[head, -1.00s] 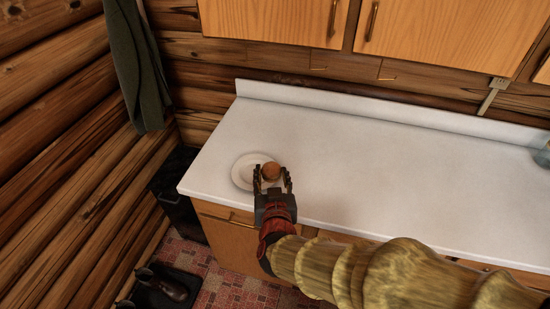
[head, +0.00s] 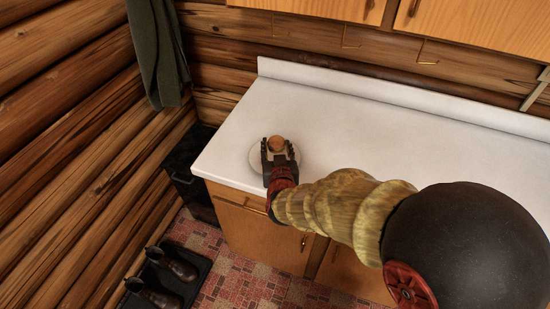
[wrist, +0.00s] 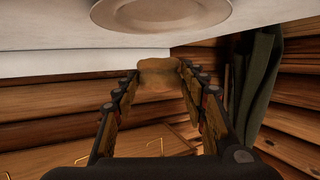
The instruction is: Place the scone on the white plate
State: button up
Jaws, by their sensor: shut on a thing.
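The scone (head: 276,143) is a small round brown thing held between the fingertips of my gripper (head: 277,152). The white plate (head: 254,158) lies on the counter near its left end. In the head view the scone and gripper overlap the plate and hide part of it. In the wrist view, which is upside down, the scone (wrist: 158,75) sits between the fingertips of my gripper (wrist: 158,88). The plate (wrist: 160,14) appears there at the top edge, apart from the scone, so the scone is held above it. No other thing shows on the plate's visible part.
The white counter (head: 370,130) is clear to the right of the plate. A raised backsplash (head: 400,98) runs along its back. A green cloth (head: 156,50) hangs on the log wall at left. A dark bin (head: 195,180) and boots (head: 170,265) stand on the floor.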

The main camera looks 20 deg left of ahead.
jog(key=shift+w+a+f, duration=0.35)
jog(key=shift+w+f, duration=0.2)
jog(key=shift+f, duration=0.25)
jog(key=shift+w+a+f+b, duration=0.15)
jog(key=shift+f+b, duration=0.25)
jog(key=shift+f, duration=0.5)
jog(key=shift+w+f+b, duration=0.1)
jog(key=shift+f+b, duration=0.3)
jog(key=shift+f, duration=0.5)
jog(key=shift+f, duration=0.15)
jog(key=o, duration=1.1)
